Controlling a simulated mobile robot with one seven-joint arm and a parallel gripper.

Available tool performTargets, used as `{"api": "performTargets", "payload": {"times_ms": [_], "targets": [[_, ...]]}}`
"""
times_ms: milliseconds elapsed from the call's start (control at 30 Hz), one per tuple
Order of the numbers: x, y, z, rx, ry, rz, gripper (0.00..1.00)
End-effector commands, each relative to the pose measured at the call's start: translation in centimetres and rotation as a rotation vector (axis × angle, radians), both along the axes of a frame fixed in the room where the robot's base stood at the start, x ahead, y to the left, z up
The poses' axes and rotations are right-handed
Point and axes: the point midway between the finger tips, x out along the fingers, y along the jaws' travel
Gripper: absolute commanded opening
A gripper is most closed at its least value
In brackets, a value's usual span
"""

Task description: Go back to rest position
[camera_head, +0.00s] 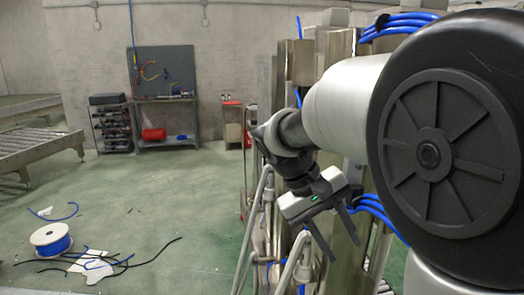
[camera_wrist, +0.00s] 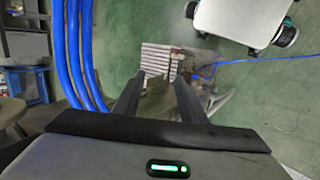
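My gripper (camera_head: 343,246) hangs from my arm at the right of the head view, fingers pointing down. It is beside tall metal columns (camera_head: 335,50) wrapped with blue hoses. In the wrist view the two dark fingers of my gripper (camera_wrist: 158,80) are apart, with floor and blurred items showing between and beyond them. Nothing is held between them.
Blue hoses (camera_wrist: 75,50) run close at the left of the wrist view. Grey pipe rails (camera_head: 250,235) stand below my gripper. A cable spool (camera_head: 51,240) and loose cables lie on the green floor. A workbench (camera_head: 166,122) stands at the back wall. The middle floor is clear.

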Motion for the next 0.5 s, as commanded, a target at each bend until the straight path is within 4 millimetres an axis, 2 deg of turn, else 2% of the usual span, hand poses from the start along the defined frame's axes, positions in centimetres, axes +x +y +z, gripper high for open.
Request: {"api": "performTargets", "payload": {"times_ms": [33, 300, 500], "targets": [[-1.5, -0.6, 1.1, 0.076, -0.026, -0.010, 0.38], [-8.4, -0.2, 4.1, 0.392, -0.222, -0.012, 0.38], [-12.4, 0.9, 5.7, 0.513, -0.409, -0.009, 0.38]]}}
